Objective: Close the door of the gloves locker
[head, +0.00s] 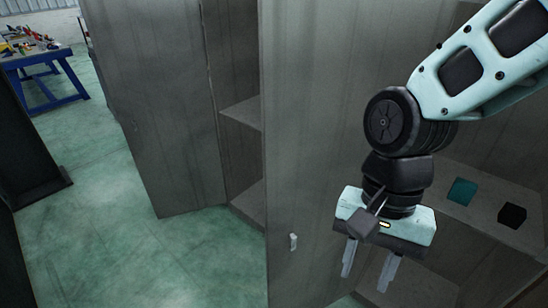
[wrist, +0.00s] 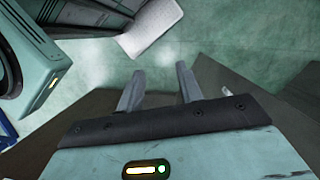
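A tall grey locker door (head: 310,150) stands open in the middle of the head view, with a small white handle (head: 293,242) low on it. To its right is an open locker with a shelf (head: 465,212) that holds a teal block-like item (head: 462,191) and a black one (head: 512,215). No label shows, so I cannot tell whether these are gloves. My gripper (head: 366,272) points down, right of the handle and in front of the open locker. Its fingers are apart and empty, also in the wrist view (wrist: 160,72). I cannot tell whether it touches the door.
Another grey locker door (head: 160,110) stands open at the left, with bare shelves (head: 242,112) beside it. A blue workbench (head: 45,65) with tools stands at the far left. A dark post (head: 30,150) stands at the left edge. Green floor (head: 110,240) is clear between.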

